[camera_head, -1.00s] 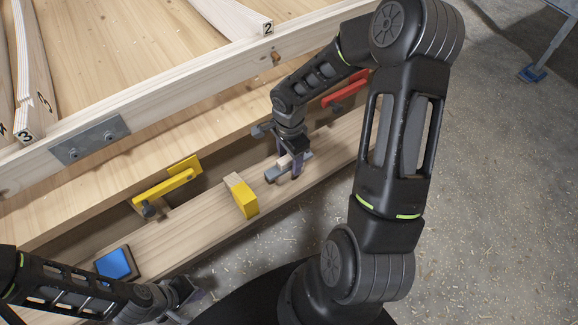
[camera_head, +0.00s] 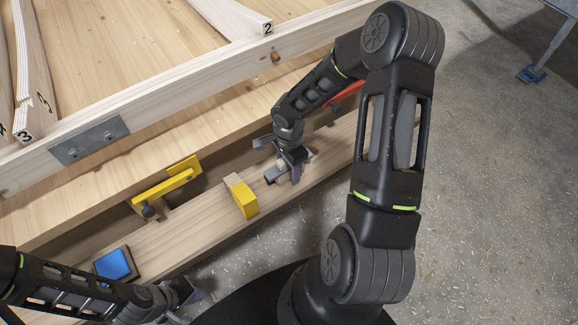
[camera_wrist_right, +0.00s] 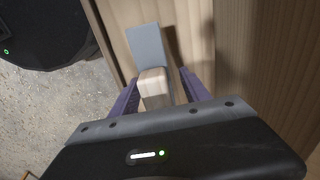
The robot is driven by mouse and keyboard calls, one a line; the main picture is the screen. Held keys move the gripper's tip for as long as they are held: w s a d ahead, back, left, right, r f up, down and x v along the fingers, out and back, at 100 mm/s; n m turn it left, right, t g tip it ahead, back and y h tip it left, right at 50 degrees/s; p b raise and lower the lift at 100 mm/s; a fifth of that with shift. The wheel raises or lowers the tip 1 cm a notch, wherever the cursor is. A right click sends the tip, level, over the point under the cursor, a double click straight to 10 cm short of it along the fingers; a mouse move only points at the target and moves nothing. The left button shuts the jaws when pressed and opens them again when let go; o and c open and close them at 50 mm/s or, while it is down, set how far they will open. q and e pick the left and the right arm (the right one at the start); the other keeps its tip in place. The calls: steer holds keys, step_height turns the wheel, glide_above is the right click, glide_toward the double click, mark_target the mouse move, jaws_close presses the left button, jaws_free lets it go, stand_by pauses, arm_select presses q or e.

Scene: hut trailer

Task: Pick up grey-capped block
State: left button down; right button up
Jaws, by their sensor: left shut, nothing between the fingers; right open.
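The grey-capped block (camera_head: 272,174) lies on the wooden beam, partly hidden by my right gripper in the head view. In the right wrist view its flat grey cap (camera_wrist_right: 145,45) and pale wooden body (camera_wrist_right: 153,80) show clearly. My right gripper (camera_head: 291,172) is over the block. Its purple fingers (camera_wrist_right: 158,78) are open, one on each side of the wooden body, with a visible gap on the right side. Whether the left finger touches cannot be told. My left gripper (camera_head: 186,297) is shut and empty, low at the left, away from the block.
A yellow-capped block (camera_head: 243,197) lies just left of my right gripper on the same beam (camera_head: 190,232). A blue-topped block (camera_head: 115,264) is further left. A yellow clamp (camera_head: 165,187) and a red clamp (camera_head: 346,93) sit along the beam's far side.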

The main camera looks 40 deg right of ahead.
stand_by(0.3)
jaws_close()
stand_by(0.5)
stand_by(0.8)
